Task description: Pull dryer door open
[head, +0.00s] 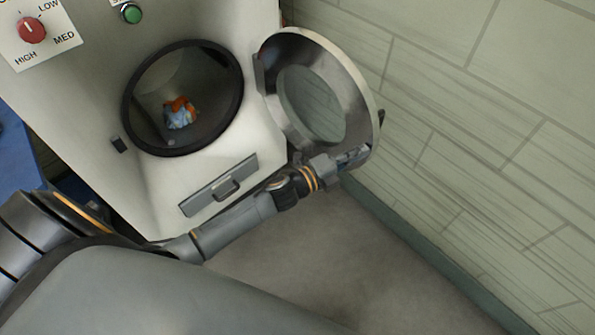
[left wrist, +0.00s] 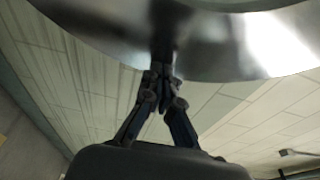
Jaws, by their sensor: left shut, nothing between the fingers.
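The dryer (head: 268,115) has its round door (head: 357,80) swung wide open to the right. The door has a metallic rim and a glass window (head: 311,103). The dark round opening (head: 127,120) shows a bundle of orange and light blue cloth (head: 180,112) inside. My left gripper (head: 355,156) is at the lower part of the door, on its inner side. In the left wrist view my left gripper (left wrist: 163,80) is shut with nothing held, just below the shiny door rim (left wrist: 270,45). Whether it touches the rim is unclear. My right gripper is not in view.
A panel with a red dial (head: 32,29) and a green button (head: 131,14) is above the opening. A tiled wall (head: 500,130) stands close behind the open door. The grey floor (head: 330,245) is clear.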

